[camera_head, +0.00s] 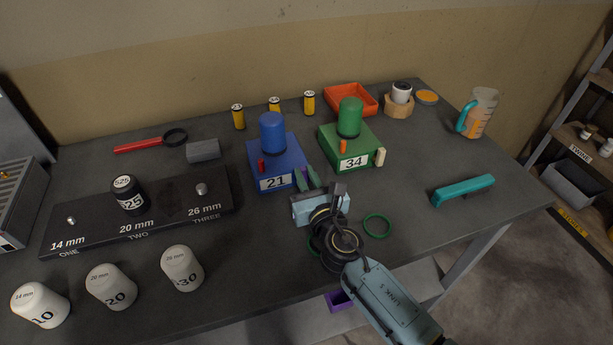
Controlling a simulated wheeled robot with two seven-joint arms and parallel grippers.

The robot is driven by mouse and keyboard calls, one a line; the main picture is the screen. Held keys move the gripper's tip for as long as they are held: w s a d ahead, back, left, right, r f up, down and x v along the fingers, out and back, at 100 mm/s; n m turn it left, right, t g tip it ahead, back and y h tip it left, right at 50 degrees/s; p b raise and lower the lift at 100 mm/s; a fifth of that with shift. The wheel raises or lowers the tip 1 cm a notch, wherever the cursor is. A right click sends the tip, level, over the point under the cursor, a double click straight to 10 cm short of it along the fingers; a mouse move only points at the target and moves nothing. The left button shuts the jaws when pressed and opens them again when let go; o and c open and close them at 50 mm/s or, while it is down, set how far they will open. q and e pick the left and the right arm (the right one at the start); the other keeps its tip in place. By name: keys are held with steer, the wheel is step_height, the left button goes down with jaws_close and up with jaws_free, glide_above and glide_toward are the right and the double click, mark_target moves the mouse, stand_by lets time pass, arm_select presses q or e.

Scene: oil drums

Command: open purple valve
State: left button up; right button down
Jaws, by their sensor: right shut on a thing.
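The blue box marked 21 (275,184) stands mid-table with a blue cylinder on top and a red valve (262,166) at its front left. My right gripper (307,178) reaches up to the box's front right corner. Its fingers are shut on a small purple part there, which looks like the purple valve (301,181). The fingers hide most of the valve, so I cannot tell how far it is turned. My left gripper is not in view.
Green rings (377,226) lie beside my right wrist. A black rack (150,215) is at left, and a teal handle (463,190) at right. A purple container (338,301) shows below the table's front edge.

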steer(key=shift+d, duration=0.1)
steer(key=m, duration=0.2)
steer(key=d+m+b, duration=0.1)
steer(key=m, duration=0.1)
steer(key=shift+w+d+f, duration=0.1)
steer(key=shift+w+f, duration=0.1)
steer(key=shift+w+d+f+m+b, duration=0.1)
steer(key=shift+d+m+b, duration=0.15)
steer(key=shift+m, duration=0.45)
steer(key=shift+d+f+m+b, duration=0.1)
steer(key=shift+m+b, duration=0.1)
steer(key=shift+m, duration=0.5)
steer(key=c, duration=1.4)
jaws_free()
steer(key=v, duration=1.3)
steer(key=shift+d, duration=0.1)
